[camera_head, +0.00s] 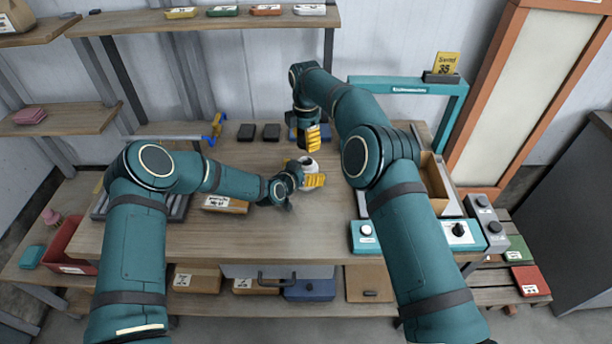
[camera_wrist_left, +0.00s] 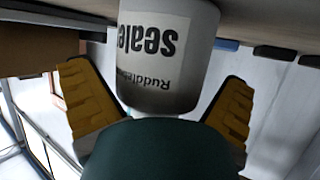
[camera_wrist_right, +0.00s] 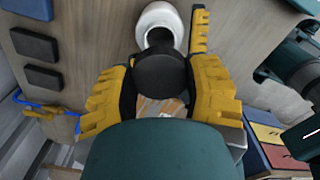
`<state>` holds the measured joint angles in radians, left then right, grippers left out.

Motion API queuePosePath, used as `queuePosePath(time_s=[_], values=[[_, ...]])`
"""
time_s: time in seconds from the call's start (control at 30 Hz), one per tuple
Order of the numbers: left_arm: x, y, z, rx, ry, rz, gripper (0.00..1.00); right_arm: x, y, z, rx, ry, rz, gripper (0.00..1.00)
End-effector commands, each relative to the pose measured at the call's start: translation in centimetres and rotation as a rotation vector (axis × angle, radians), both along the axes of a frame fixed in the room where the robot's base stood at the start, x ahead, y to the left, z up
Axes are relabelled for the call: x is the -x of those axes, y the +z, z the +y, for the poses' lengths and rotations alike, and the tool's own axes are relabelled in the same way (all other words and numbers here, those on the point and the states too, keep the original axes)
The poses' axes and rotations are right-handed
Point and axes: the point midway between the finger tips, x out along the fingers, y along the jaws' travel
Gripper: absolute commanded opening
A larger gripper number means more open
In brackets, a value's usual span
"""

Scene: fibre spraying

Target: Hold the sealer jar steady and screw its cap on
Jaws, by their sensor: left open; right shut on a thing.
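The white sealer jar (camera_head: 309,166) stands upright on the workbench. Its printed label faces the left wrist camera (camera_wrist_left: 152,45), where it shows upside down. My left gripper (camera_head: 312,181) is open, with its yellow fingers on either side of the jar; I see gaps beside the jar in the left wrist view. My right gripper (camera_head: 314,138) is above the jar, pointing down. It is shut on the black cap (camera_wrist_right: 162,72), seen between its fingers in the right wrist view. The jar's dark open mouth (camera_wrist_right: 160,37) shows just beyond the cap, not covered by it.
The workbench (camera_head: 240,240) is clear in front of the jar. Two dark blocks (camera_head: 259,132) lie behind, to the left. A labelled cardboard box (camera_head: 225,204) sits left of the jar. A teal frame (camera_head: 410,84) and a control box (camera_head: 460,234) stand on the right.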

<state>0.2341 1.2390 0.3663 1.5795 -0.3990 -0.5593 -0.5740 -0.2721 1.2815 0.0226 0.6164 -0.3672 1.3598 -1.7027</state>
Motion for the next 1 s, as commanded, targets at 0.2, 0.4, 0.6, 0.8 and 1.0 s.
queuePosePath(time_s=[0.2,0.4,0.6,0.8,1.0], values=[[0.0,0.0,0.0,0.0,0.0,0.0,0.72,0.0,0.0,0.0,0.0,0.0,0.0,0.39],[0.0,0.0,0.0,0.0,0.0,0.0,0.34,0.0,0.0,0.0,0.0,0.0,0.0,0.39],[0.1,0.0,0.0,-0.001,0.0,0.001,0.34,0.0,-0.2,0.0,0.0,0.0,0.001,0.39],[0.1,0.0,0.0,0.0,0.0,0.0,0.34,0.0,-2.4,0.0,-0.002,0.0,0.007,0.39],[0.1,0.0,0.0,0.0,0.0,0.0,0.33,0.0,-4.8,0.0,-0.005,-0.001,0.01,0.39]])
